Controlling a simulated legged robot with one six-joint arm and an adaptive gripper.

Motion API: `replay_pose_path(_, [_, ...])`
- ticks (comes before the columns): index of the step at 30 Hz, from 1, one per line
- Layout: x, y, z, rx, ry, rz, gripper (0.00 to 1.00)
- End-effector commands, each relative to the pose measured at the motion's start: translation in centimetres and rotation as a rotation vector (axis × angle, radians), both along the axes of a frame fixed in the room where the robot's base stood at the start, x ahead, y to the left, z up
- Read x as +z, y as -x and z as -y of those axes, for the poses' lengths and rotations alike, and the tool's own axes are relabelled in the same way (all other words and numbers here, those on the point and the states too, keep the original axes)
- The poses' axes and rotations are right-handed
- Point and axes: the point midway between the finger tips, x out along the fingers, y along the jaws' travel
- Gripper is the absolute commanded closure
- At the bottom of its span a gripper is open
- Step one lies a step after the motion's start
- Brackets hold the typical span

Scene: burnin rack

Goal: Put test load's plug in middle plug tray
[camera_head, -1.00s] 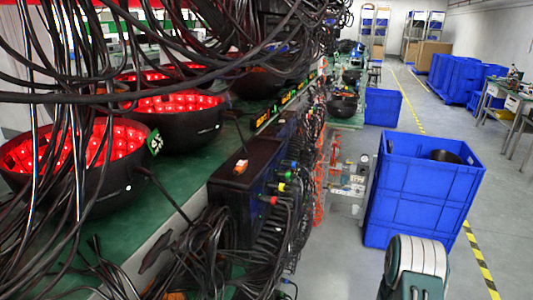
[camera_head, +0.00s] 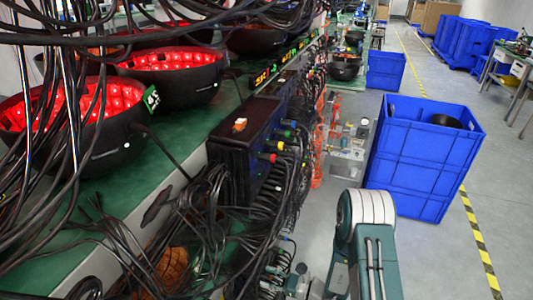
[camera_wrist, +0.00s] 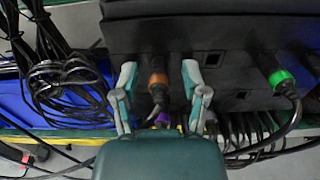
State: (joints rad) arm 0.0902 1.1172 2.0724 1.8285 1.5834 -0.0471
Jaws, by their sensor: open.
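A black box (camera_head: 243,140), which looks like the test load, sits at the front edge of the green bench, with several colour-ringed plugs and black cables on its side. It also shows at the top of the wrist view (camera_wrist: 215,28). There, a plug with an orange-brown ring (camera_wrist: 158,79) is at the box's face. My gripper (camera_wrist: 159,76) is open, one finger on each side of this plug; whether they touch it I cannot tell. A green-ringed plug (camera_wrist: 281,77) is to the right, and a purple-ringed one (camera_wrist: 163,119) lies lower. I cannot make out the middle plug tray.
Black cables hang and bundle all around the bench front (camera_head: 205,250). Black bowls with red lights (camera_head: 165,75) stand on the green bench (camera_head: 160,165). My arm is at lower right.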

Motion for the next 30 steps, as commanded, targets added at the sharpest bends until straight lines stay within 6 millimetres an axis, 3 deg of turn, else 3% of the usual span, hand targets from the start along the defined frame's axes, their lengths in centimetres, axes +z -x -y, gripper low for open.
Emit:
replay_pose_path(29, [0.00,0.05,-0.01,0.000,0.000,0.000,0.43])
replay_pose_path(30, [0.00,0.05,-0.01,0.000,0.000,0.000,0.47])
